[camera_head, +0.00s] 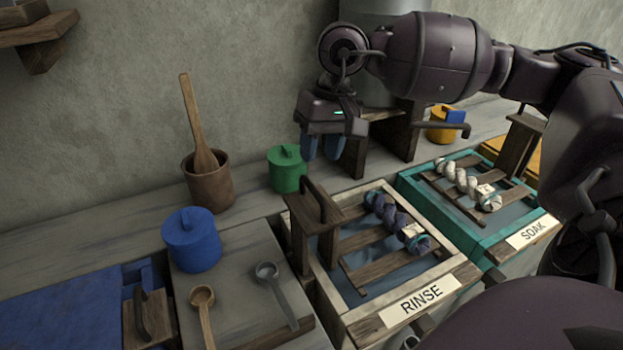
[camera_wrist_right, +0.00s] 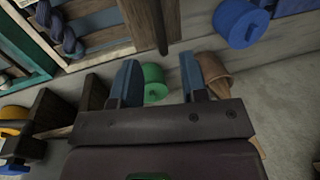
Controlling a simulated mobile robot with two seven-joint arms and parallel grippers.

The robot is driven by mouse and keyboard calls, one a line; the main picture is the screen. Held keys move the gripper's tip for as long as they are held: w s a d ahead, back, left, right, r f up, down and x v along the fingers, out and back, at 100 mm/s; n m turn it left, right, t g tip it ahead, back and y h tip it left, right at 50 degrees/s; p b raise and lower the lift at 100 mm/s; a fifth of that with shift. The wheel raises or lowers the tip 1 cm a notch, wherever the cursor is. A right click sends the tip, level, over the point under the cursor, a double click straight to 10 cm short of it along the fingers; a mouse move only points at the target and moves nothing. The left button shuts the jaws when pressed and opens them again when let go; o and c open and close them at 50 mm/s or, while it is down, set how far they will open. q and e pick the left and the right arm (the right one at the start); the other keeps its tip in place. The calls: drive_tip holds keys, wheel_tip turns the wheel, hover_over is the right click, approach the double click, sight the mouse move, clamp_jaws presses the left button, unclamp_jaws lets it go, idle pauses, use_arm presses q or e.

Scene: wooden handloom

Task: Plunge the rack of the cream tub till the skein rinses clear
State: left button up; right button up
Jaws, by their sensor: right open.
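The cream tub (camera_head: 448,272), labelled RINSE, stands right of centre in the head view, with bluish water inside. Its wooden rack (camera_head: 385,270) lies across it, with an upright handle block and dark bar (camera_head: 321,198) at the left end. A dark blue-purple skein (camera_head: 388,210) with a pale tag lies on the slats; it also shows in the right wrist view (camera_wrist_right: 58,28). My right gripper (camera_head: 322,150) is open and empty above and behind the rack handle, apart from it. Its two blue fingers also show in the wrist view (camera_wrist_right: 160,80). My left gripper is out of view.
A teal tub (camera_head: 480,250) labelled SOAK, with a white skein (camera_head: 467,184), adjoins on the right. A green pot (camera_head: 287,172) stands behind the handle. A blue pot (camera_head: 191,240), ladles and a brown crock (camera_head: 209,185) stand left. A yellow pot (camera_head: 442,127) is at the back.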

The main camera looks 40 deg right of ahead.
sight(312, 185)
drive_tip(key=f, duration=0.3)
drive_tip(key=a+f, duration=0.1)
drive_tip(key=f, duration=0.2)
drive_tip(key=shift+w+a+f+b, duration=0.1)
drive_tip(key=shift+w+f+b, duration=0.05)
drive_tip(key=shift+b, duration=0.2)
drive_tip(key=shift+c, duration=0.3)
clamp_jaws()
